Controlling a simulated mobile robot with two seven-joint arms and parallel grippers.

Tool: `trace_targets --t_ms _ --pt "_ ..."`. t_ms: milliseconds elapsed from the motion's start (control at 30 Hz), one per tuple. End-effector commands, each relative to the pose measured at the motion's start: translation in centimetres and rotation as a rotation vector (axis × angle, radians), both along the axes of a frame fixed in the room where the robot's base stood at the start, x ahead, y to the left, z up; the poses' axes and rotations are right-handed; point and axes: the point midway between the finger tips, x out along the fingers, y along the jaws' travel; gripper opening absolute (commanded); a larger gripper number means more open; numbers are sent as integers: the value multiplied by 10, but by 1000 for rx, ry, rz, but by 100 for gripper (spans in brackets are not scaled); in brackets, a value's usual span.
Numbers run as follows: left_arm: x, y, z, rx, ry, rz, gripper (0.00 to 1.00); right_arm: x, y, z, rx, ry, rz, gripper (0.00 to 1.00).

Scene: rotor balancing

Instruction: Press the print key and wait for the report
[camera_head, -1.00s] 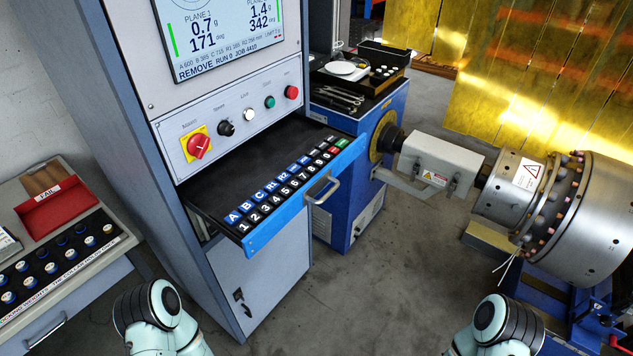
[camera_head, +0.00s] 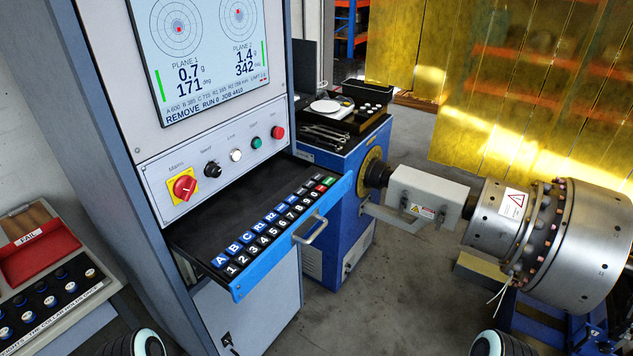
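The keyboard drawer (camera_head: 262,278) is pulled out of the grey cabinet (camera_head: 116,150). Its keys stand in two rows: blue letter keys such as A (camera_head: 221,260), and black number keys, with a green key (camera_head: 328,181) and a red key (camera_head: 320,188) at the far right end. I cannot read which key is print. The screen (camera_head: 205,60) shows plane 1 at 0.7 g, 171 deg, plane 2 at 1.4 g, 342 deg, and "REMOVE RUN 0 JOB 4410". Only rounded parts of my arms show at the bottom edge; neither gripper is in view.
A panel with a red rotary switch (camera_head: 182,187) and several buttons sits above the drawer. The rotor (camera_head: 575,245) is at the right, joined to a blue machine (camera_head: 338,215). A side table with a red FAIL tray (camera_head: 40,256) stands at the left. Grey floor shows between.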

Motion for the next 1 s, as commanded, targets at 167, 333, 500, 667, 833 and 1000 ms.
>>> trace_targets --t_ms 167,333,500,667,833,1000 --pt "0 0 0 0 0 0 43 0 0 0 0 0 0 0" --pt "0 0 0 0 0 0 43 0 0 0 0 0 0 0" --pt "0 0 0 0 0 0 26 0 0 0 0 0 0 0" --pt "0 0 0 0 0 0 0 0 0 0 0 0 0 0" --pt "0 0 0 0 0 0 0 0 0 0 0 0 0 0" --pt "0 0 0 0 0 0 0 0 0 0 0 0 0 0"
